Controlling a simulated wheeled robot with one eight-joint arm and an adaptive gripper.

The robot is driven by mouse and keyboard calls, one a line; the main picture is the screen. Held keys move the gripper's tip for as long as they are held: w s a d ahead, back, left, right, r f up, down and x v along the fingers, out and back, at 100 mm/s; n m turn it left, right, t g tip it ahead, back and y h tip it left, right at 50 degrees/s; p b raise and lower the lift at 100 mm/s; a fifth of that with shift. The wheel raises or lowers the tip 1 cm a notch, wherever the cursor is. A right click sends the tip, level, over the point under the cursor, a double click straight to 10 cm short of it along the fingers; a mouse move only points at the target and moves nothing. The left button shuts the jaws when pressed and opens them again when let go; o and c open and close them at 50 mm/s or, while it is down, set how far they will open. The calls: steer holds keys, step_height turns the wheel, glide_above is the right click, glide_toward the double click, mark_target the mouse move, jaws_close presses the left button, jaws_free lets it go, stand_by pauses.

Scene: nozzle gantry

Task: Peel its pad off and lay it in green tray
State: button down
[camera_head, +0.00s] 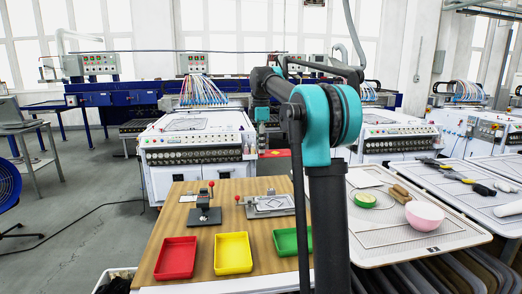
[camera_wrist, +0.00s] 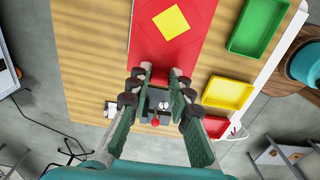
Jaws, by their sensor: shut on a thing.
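In the wrist view my gripper (camera_wrist: 162,72) is shut on the near edge of a flat red panel (camera_wrist: 150,45). The panel extends away from the fingertips, above the table. A yellow square pad (camera_wrist: 172,22) lies flat on its face, turned like a diamond. In the head view the red panel (camera_head: 277,153) shows small beyond the table, below the wrist; the fingertips are hard to make out there. The green tray (camera_head: 284,243) stands at the table's front right, partly hidden by my arm. It also shows in the wrist view (camera_wrist: 283,18) and looks empty.
A yellow tray (camera_head: 233,253) and a red tray (camera_head: 176,257) stand left of the green one. Behind them are a red-knobbed clamp (camera_head: 205,215) and a flat clamp fixture (camera_head: 270,205). The wooden table (camera_head: 228,193) is bare between them. White machines stand behind.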

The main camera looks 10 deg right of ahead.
steer(key=shift+r, duration=1.45)
